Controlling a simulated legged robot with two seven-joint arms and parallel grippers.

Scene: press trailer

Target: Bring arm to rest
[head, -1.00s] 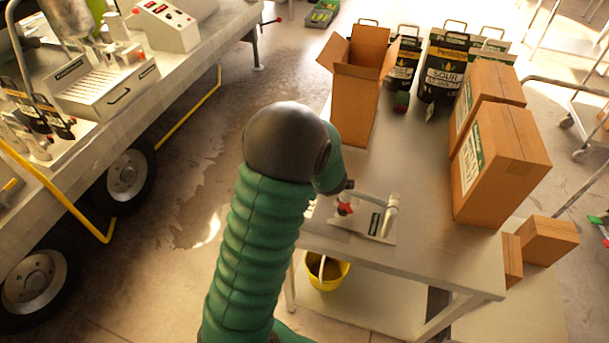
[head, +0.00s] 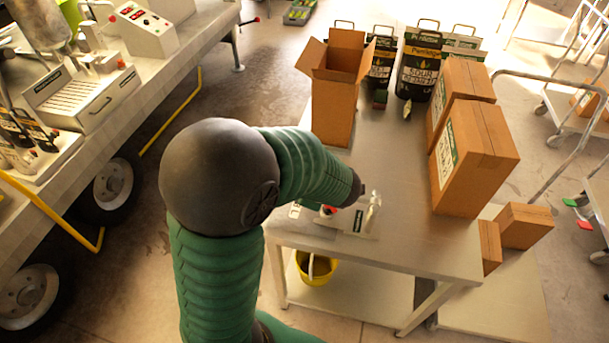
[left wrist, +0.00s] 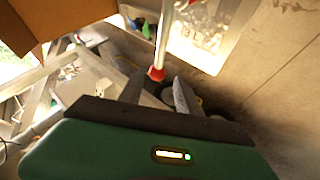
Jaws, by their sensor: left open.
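My green left arm (head: 220,240) rises from the bottom of the head view. It bends at a dark round joint, and its forearm points right over the near-left corner of the grey table (head: 420,240). The jaws are not clear in the head view. In the left wrist view my left gripper (left wrist: 160,88) is open, its two fingers apart. A pale tube with a red end (left wrist: 156,74) shows between and beyond the fingers; I cannot tell how far off it is. A small stand with a red part (head: 352,222) sits on the table, partly hidden by the forearm.
An open carton (head: 333,110) and dark canisters (head: 418,75) stand at the table's back. Closed cartons (head: 475,160) line its right side. A yellow bucket (head: 316,268) is below. A wheeled trailer (head: 75,150) is at left, with clear floor between it and the table.

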